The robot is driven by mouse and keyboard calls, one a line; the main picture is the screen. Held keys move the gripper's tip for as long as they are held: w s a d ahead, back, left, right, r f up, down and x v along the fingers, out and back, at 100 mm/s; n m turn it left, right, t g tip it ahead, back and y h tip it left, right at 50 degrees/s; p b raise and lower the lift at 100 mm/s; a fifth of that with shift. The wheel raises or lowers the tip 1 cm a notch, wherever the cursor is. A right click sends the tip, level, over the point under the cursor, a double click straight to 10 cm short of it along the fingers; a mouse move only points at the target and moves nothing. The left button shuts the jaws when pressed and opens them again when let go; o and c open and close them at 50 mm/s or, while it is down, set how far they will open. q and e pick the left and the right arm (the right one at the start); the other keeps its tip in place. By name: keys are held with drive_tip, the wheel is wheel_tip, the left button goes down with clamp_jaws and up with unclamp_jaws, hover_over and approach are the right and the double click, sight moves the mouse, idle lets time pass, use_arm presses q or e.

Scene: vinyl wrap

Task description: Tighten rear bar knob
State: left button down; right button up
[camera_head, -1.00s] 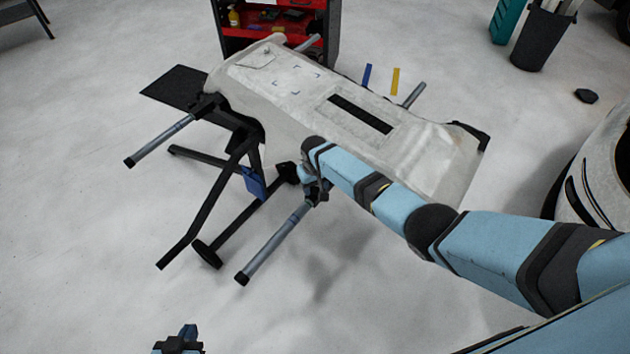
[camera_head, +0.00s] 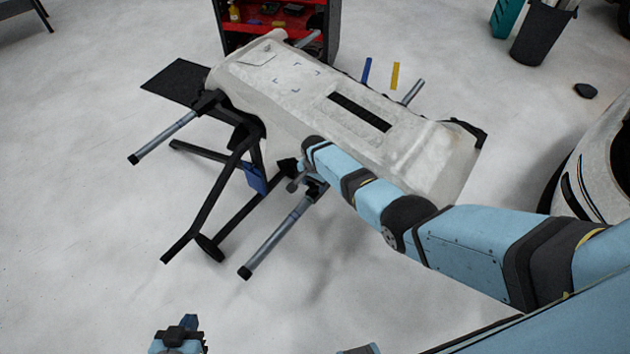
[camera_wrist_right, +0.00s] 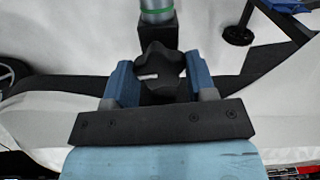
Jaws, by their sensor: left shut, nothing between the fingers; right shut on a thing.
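The black lobed knob (camera_wrist_right: 160,72) sits on the bar mount between the two blue fingers of my right gripper (camera_wrist_right: 160,85) in the right wrist view. The gripper is shut on it. A grey bar (camera_wrist_right: 157,8) with a green ring lies just beyond the knob. In the head view my right arm reaches the near side of the stand at a grey bar (camera_head: 275,236); the gripper and knob there are small and largely hidden by the arm. My left gripper (camera_head: 188,322) is shut and empty at the bottom left, away from the stand.
A pale bumper-like panel (camera_head: 300,85) lies on the black stand (camera_head: 214,190). Another grey bar (camera_head: 163,137) sticks out to the left. A red tool cart (camera_head: 268,32) stands behind, and a white car (camera_head: 605,165) is at the right. The floor at left is clear.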

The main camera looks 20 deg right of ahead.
drive_tip(key=shift+m, duration=2.2)
drive_tip(key=o, duration=0.9)
drive_tip(key=shift+r, duration=0.1)
wheel_tip(320, 180, up, 5)
drive_tip(key=shift+f+p, duration=0.1)
drive_tip(key=shift+p, duration=1.1)
wheel_tip(320, 180, up, 9)
drive_tip(key=shift+p, duration=0.35)
